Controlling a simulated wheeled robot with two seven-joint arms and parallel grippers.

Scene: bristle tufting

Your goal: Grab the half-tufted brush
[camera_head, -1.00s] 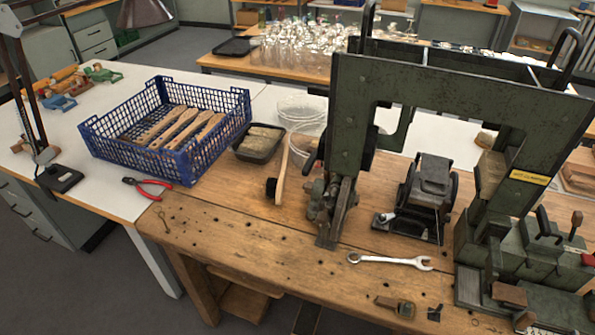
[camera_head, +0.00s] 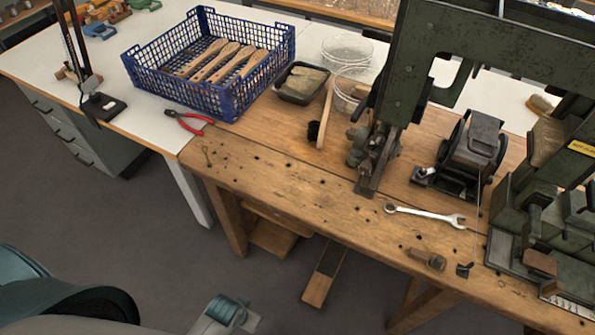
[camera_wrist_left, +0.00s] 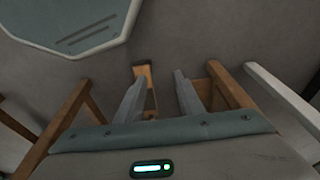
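A brush with a pale wooden handle (camera_head: 326,112) lies on the workbench, between the black tray and the green machine. A dark tuft of bristles (camera_head: 314,130) shows at its near end. How much of the head is tufted is too small to tell. My left gripper (camera_wrist_left: 159,80) shows in the left wrist view with its two fingers apart and nothing between them. It hangs over the floor, facing the bench legs. In the head view only parts of my own body show at the bottom left, and neither gripper's fingers are visible there.
A blue crate (camera_head: 214,99) holds several wooden handles. A black tray (camera_head: 285,95) and clear bowls (camera_head: 347,50) stand close to the brush. The green machine (camera_head: 408,65) stands right of the brush.

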